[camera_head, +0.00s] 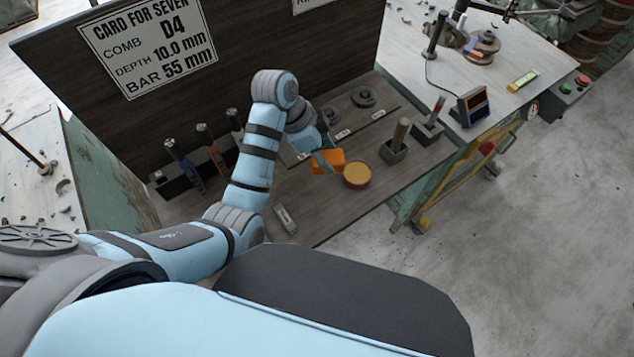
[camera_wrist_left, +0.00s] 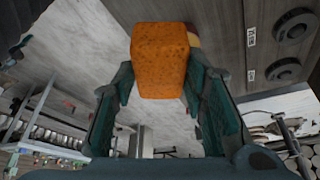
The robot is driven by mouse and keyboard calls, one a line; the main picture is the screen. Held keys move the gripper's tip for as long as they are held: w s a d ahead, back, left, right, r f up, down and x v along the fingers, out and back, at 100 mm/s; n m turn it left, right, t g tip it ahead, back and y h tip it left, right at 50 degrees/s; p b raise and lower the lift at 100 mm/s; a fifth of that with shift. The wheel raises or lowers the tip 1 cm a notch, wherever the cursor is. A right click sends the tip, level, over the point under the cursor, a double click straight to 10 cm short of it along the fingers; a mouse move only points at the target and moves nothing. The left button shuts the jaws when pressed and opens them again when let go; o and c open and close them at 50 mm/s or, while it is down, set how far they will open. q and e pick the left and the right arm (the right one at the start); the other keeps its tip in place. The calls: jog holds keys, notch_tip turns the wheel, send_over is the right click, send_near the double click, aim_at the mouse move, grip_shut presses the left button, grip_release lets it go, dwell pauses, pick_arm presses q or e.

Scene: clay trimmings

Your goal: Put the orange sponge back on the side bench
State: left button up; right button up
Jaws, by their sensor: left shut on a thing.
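The orange sponge (camera_head: 327,161) is a small block over the dark wooden side bench (camera_head: 320,222). It also shows large in the left wrist view (camera_wrist_left: 160,62), between my two finger pads. My left gripper (camera_head: 322,158) is shut on the sponge. In the head view the sponge appears just left of a round orange-yellow tub (camera_head: 357,174). I cannot tell whether the sponge touches the bench top. My right gripper is in neither view.
Dark round discs (camera_head: 363,97) sit behind on the bench. Block holders with upright tools (camera_head: 394,150) stand to the right, and several handled tools (camera_head: 184,163) stand to the left. A grey metal piece (camera_head: 285,219) lies near the front edge. A tall panel with a card (camera_head: 150,45) rises behind.

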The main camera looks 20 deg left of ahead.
aim_at(329, 159)
pick_arm(q)
jog(key=shift+n, duration=0.3)
jog(key=v, duration=0.4)
jog(key=shift+s+d+r+p, duration=0.25)
jog(key=shift+s+r+p, duration=0.1)
jog(key=shift+p, duration=0.05)
jog(key=shift+s+a+t, duration=0.1)
jog(key=shift+s+t, duration=0.2)
jog(key=shift+s, duration=0.35)
jog(key=f+b, duration=0.1)
jog(key=f, duration=0.4)
jog(key=f+b, duration=0.1)
jog(key=f, duration=0.4)
jog(key=f+b, duration=0.1)
jog(key=f, duration=0.4)
jog(key=shift+w+f, duration=0.3)
jog(key=shift+f, duration=0.1)
notch_tip(329, 159, down, 3)
jog(key=shift+s+r+b, duration=0.1)
jog(key=shift+s+b, duration=0.1)
jog(key=shift+b, duration=0.2)
jog(key=shift+s+f, duration=0.1)
jog(key=shift+f, duration=0.2)
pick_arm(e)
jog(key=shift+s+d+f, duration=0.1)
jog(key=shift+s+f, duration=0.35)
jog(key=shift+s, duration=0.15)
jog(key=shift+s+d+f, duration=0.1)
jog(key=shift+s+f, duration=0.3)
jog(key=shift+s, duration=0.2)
